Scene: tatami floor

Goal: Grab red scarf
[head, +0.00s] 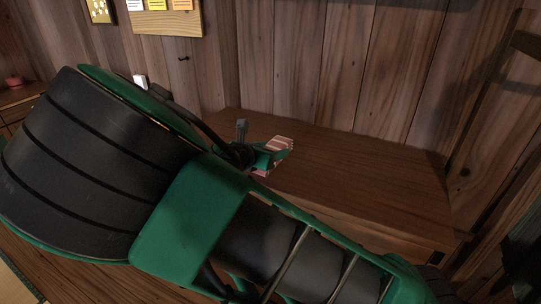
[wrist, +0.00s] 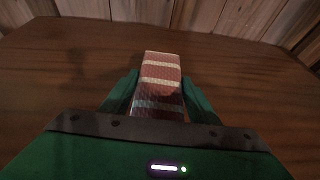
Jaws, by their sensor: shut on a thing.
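The red scarf (wrist: 161,75) is a folded strip with red and pale stripes. In the wrist view it lies between the two green fingers of my gripper (wrist: 160,95), which is shut on it. In the head view the scarf (head: 281,143) shows in part at the fingertips of my gripper (head: 270,157), above the brown wooden cabinet top. My own arm hides much of the lower left there. I cannot tell whether the scarf touches the wood.
The wooden cabinet top (head: 360,180) is bare to the right of my gripper. A plank wall (head: 320,70) stands right behind it. A board with paper notes (head: 165,20) hangs on the wall. A small red object (head: 13,81) sits on furniture at far left.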

